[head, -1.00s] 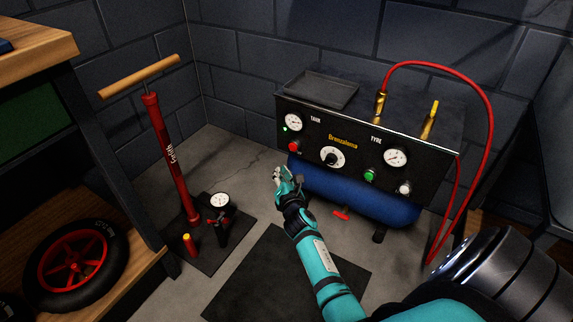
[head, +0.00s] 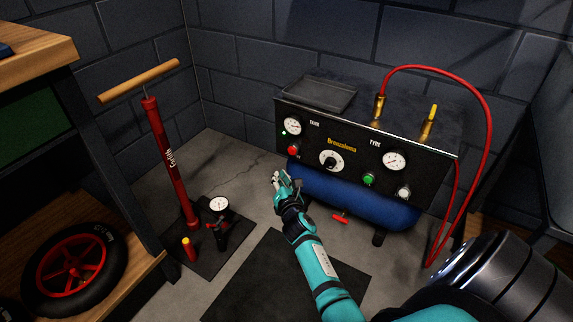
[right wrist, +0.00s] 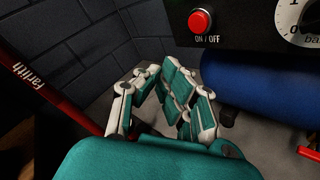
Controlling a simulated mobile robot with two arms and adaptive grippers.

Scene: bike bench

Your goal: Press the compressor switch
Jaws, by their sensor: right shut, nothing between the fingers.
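The compressor (head: 430,165) has a black front panel above a blue tank (head: 345,197) in the head view. Its red ON/OFF switch (head: 292,150) is at the panel's left end, below the TANK gauge (head: 292,126); a small green light (head: 284,133) shows beside that gauge. In the right wrist view the red switch (right wrist: 200,21) is at the top, above its label. My right gripper (head: 279,176) is shut and empty, below and slightly left of the switch, apart from it. It also shows in the right wrist view (right wrist: 160,75). My left gripper is out of view.
A red floor pump (head: 170,160) stands left on a dark mat. A wheel (head: 75,268) lies on the shelf at lower left. A red hose (head: 490,130) arches over the compressor's right side. Open floor lies before the gripper.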

